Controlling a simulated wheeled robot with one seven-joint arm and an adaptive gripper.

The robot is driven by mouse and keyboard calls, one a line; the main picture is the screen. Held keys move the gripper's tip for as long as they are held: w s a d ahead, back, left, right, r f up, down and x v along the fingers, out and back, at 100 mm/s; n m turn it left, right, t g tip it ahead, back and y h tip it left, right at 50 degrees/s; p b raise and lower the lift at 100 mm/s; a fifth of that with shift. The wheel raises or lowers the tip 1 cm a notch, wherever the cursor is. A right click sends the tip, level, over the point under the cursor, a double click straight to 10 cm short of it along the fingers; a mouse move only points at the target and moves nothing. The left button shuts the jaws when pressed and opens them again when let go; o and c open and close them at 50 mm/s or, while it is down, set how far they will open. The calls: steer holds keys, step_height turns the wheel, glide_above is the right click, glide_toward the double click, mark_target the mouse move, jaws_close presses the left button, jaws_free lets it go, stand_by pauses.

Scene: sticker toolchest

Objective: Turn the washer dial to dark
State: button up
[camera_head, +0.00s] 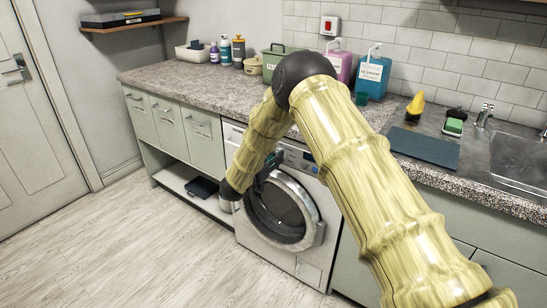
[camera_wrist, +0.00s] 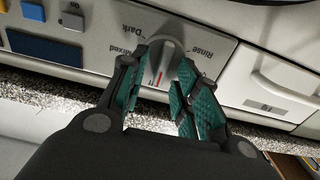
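The washer (camera_head: 306,257) is a white front-loader under the counter in the head view. Its grey dial (camera_wrist: 163,62) shows close up in the wrist view, with a red mark at its lower side in the picture. The printed words Dark, Mixed and Rinse stand around the dial; the red mark is at none of these words. My gripper (camera_wrist: 162,66) has its teal-padded fingers on either side of the dial, tips apart. I cannot tell whether both pads press on it. In the head view my arm and gripper (camera_head: 272,162) hide the dial.
The speckled counter (camera_head: 225,88) overhangs the washer. The round door (camera_head: 311,224) is below. The floor (camera_head: 150,240) in front is clear.

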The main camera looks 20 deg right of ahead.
jaws_close()
steer(key=shift+m, duration=0.3)
steer(key=shift+s+d+f+m+b, duration=0.15)
steer(key=shift+f+m+b, duration=0.2)
steer(key=shift+m+b, duration=2.85)
steer(key=shift+s+d+f+m+b, duration=0.15)
steer(key=shift+f+m+b, duration=0.25)
steer(key=shift+m+b, duration=2.8)
steer(key=shift+s+d+f+m+b, duration=0.25)
steer(key=shift+m+b, duration=0.95)
steer(key=shift+m, duration=4)
steer(key=shift+w+a+f, duration=0.1)
steer(key=shift+a, duration=0.05)
